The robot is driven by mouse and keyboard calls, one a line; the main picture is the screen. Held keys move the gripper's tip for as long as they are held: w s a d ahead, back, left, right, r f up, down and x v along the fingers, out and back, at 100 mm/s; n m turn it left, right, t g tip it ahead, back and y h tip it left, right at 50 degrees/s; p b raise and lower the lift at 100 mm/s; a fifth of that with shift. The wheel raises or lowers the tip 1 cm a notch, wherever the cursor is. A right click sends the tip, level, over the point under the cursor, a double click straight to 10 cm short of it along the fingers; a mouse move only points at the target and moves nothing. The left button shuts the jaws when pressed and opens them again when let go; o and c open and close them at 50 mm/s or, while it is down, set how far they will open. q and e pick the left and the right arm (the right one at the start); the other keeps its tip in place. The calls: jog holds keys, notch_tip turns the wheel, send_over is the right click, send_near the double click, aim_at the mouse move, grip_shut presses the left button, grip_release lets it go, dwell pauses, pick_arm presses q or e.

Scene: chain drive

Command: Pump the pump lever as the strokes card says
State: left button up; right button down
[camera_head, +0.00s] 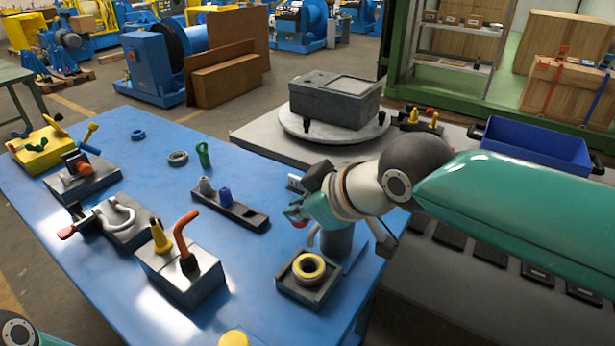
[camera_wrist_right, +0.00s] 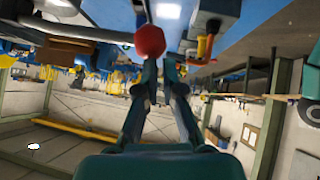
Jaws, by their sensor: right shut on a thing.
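My right gripper (camera_head: 302,212) reaches over the right part of the blue table (camera_head: 130,180) and is shut at the pump lever's red knob (camera_head: 290,213). In the wrist view the red knob (camera_wrist_right: 150,41) sits at the tips of the nearly closed fingers (camera_wrist_right: 158,62), with a grey rod running left from it. A dark grey cylinder (camera_head: 337,242), seemingly the pump body, stands below my wrist, partly hidden. A small white card (camera_head: 295,183), perhaps the strokes card, stands behind the gripper; I cannot read it. My left gripper is out of view.
A grey block with an orange bent handle (camera_head: 184,235) and yellow cone (camera_head: 160,238) stands left of the gripper. A black base with a yellow ring (camera_head: 309,267) is in front. A holder (camera_head: 230,207) lies behind left. A blue bin (camera_head: 530,148) is at right.

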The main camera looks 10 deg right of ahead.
jog(key=a+r+p+v, duration=0.1)
jog(key=a+v, duration=0.1)
jog(key=v, duration=1)
jog(key=shift+a+r+p, duration=0.25)
jog(key=shift+r+p, duration=0.1)
jog(key=shift+r, duration=0.1)
jog(key=shift+s, duration=0.1)
jog(key=w+d+r+m+g+y+p, duration=0.1)
jog(key=w+d+r+p, duration=0.1)
jog(key=w+d+r, duration=0.3)
jog(key=shift+d+r+g, duration=0.3)
jog(key=shift+r, duration=1.15)
